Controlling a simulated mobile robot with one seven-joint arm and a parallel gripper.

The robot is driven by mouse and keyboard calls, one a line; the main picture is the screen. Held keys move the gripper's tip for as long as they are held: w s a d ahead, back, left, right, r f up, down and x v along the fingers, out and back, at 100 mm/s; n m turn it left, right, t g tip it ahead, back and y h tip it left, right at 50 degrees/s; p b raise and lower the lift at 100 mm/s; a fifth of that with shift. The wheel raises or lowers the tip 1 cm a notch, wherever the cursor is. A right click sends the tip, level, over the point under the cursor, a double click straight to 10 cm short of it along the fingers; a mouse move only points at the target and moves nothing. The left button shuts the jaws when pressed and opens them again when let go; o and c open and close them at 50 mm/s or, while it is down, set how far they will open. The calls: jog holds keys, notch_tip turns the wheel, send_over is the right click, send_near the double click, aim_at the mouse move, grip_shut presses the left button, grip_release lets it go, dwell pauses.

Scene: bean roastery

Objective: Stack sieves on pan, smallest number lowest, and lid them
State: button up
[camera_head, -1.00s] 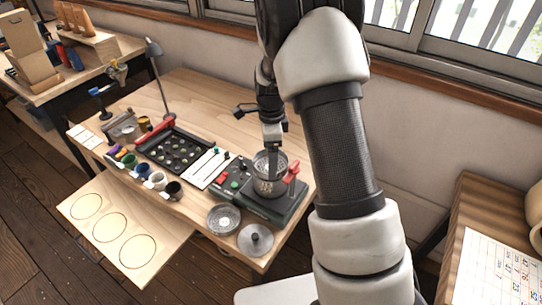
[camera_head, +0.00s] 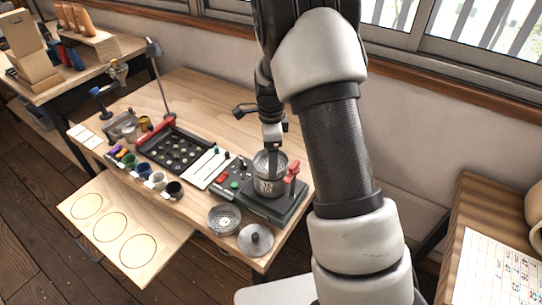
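My gripper (camera_head: 271,150) points down at the metal sieve stack (camera_head: 268,186), which stands upright on a dark green base (camera_head: 272,208) with a red clamp (camera_head: 293,171). Its fingers reach the stack's top rim; I cannot tell whether they grip anything. The pan is not distinguishable within the stack, and the numbers on its side are too small to read. Another round metal sieve (camera_head: 224,219) lies on the table front, left of the base. The grey lid (camera_head: 256,239) with a knob lies beside it, near the table's front right edge.
A black tray (camera_head: 173,151) with round wells, white strips (camera_head: 208,167) and several small cups (camera_head: 157,180) fill the table's middle. A pull-out board with circles (camera_head: 165,233) juts from the front. A lamp (camera_head: 158,75) stands behind. The table's back right is clear.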

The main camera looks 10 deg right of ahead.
jog(key=shift+f+b, duration=0.35)
jog(key=shift+f, duration=0.2)
jog(key=o, duration=0.8)
jog(key=shift+r, duration=0.1)
jog(key=shift+r+p, duration=3.95)
jog(key=shift+r, duration=1.45)
